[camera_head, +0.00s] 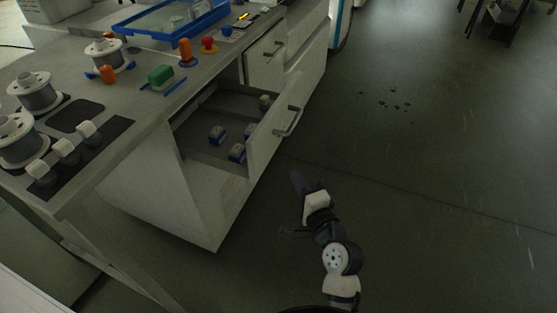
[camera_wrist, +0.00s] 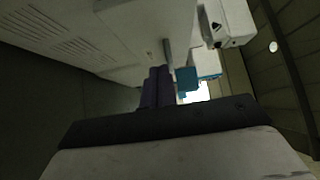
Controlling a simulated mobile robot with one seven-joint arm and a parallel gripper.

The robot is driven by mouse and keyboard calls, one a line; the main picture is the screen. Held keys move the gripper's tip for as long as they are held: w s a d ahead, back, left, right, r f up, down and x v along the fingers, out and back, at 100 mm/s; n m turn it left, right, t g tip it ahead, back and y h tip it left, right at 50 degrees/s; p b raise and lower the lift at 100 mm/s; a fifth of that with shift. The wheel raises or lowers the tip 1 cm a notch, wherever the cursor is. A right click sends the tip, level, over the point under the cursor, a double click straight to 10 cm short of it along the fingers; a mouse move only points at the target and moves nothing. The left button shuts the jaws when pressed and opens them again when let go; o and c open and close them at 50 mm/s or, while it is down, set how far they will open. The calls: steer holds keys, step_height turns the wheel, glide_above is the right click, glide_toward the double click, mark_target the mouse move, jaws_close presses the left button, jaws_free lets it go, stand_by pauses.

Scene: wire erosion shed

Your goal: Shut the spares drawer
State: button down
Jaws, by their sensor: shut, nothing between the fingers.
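The open drawer (camera_head: 262,143), which I take to be the spares drawer, is pulled out from the pale cabinet (camera_head: 190,190) under the workbench. Its white front has a grey bar handle (camera_head: 290,122), and several small grey-and-blue parts (camera_head: 217,134) lie inside. My gripper (camera_head: 297,179) is low, in front of and just below the drawer front in the head view, apart from the handle in that picture. Its dark fingers (camera_wrist: 158,86) are together and empty in the wrist view, pointing toward pale cabinet surfaces. How close the fingertips are to the drawer front is unclear.
Another drawer front (camera_head: 262,66) with a handle is farther along the cabinet. The benchtop holds white spools (camera_head: 37,91), a green block (camera_head: 161,75), orange pieces and a blue-rimmed tray (camera_head: 168,36).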

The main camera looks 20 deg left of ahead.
mark_target(265, 147)
steer(key=p+x, duration=0.1)
steer(key=x, duration=0.3)
steer(key=s+a+p+x, duration=0.1)
steer(key=x, duration=0.3)
steer(key=p+x, duration=0.2)
steer(key=x, duration=0.2)
steer(key=shift+s+a, duration=0.2)
steer(key=shift+a, duration=0.7)
steer(key=shift+a+p, duration=0.1)
steer(key=shift+p, duration=0.2)
